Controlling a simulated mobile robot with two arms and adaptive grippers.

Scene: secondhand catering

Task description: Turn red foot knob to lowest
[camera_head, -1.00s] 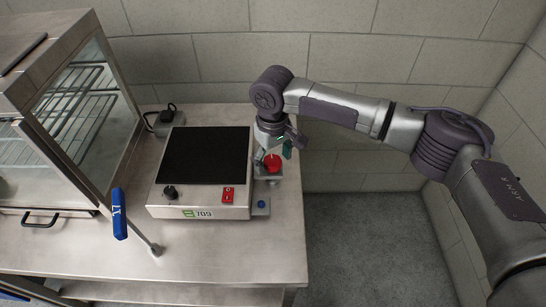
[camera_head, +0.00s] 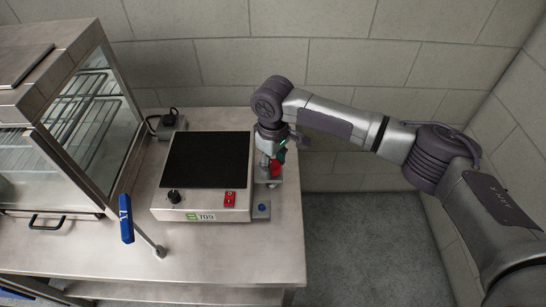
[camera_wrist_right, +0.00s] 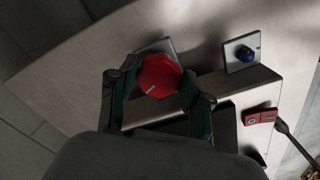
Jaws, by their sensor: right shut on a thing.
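The red knob (camera_head: 276,170) sits on a small grey plate at the right side of the hot plate unit, partly covered by my right gripper (camera_head: 275,155) in the head view. In the right wrist view the red knob (camera_wrist_right: 156,77) shows as a faceted disc with a pale pointer line. The fingers of my right gripper (camera_wrist_right: 160,73) are on both sides of it, shut on it. My left gripper is not in view.
The hot plate unit (camera_head: 205,160) has a black knob (camera_head: 173,197) and a red switch (camera_head: 230,199). A blue knob (camera_head: 262,208) stands in front of the red one. A blue-handled lever (camera_head: 126,218) and a glass-sided cabinet (camera_head: 85,120) are to the left. The table front (camera_head: 230,255) is bare.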

